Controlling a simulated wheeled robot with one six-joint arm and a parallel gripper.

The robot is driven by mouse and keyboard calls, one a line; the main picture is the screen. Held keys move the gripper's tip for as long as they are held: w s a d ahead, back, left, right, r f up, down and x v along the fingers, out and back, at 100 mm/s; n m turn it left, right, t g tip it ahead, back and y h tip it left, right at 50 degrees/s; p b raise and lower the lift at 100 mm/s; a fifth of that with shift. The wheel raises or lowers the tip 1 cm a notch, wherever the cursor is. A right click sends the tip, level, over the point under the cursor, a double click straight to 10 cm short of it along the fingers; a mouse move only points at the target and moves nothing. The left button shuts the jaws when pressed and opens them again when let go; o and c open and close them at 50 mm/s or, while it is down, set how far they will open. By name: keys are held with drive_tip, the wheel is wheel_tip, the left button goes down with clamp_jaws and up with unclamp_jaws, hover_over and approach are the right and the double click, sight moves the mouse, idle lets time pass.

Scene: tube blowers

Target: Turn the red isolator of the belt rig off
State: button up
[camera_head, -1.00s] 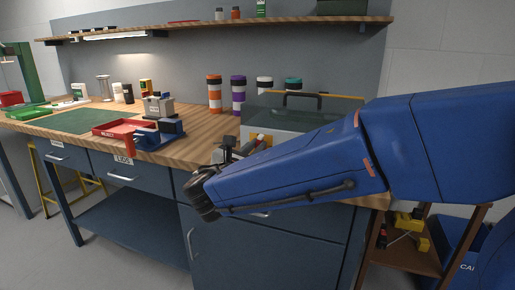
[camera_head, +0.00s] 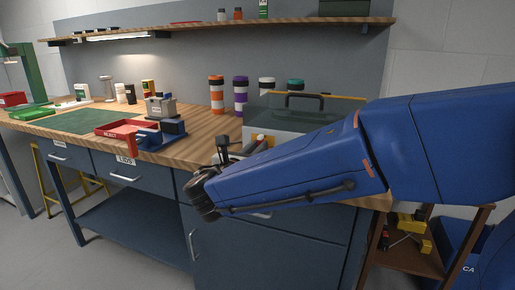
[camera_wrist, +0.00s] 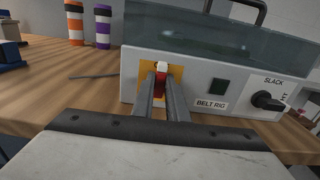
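The belt rig (camera_wrist: 215,75) is a pale grey box with a clear cover, labelled BELT RIG. It also shows behind my arm in the head view (camera_head: 300,114). Its red isolator (camera_wrist: 160,70) sits on a yellow plate (camera_wrist: 176,76) at the left of the front panel; a pale patch shows at its top. My gripper (camera_wrist: 160,78) is right in front of the isolator, its two fingers close together with a narrow gap. The red part shows between and just beyond the fingertips. Whether the fingers touch or grip it is unclear.
A black SLACK knob (camera_wrist: 267,101) and a dark square (camera_wrist: 218,86) are right of the isolator. A thin dark rod (camera_wrist: 95,76) lies on the wooden bench (camera_wrist: 60,88). Banded bottles (camera_head: 240,93) stand behind. A red tray (camera_head: 120,128) is further left.

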drive_tip(key=o, duration=0.4)
drive_tip(key=shift+c, duration=0.2)
drive_tip(key=v, duration=1.7)
drive_tip(key=shift+s, duration=0.2)
drive_tip(key=shift+a, duration=0.15)
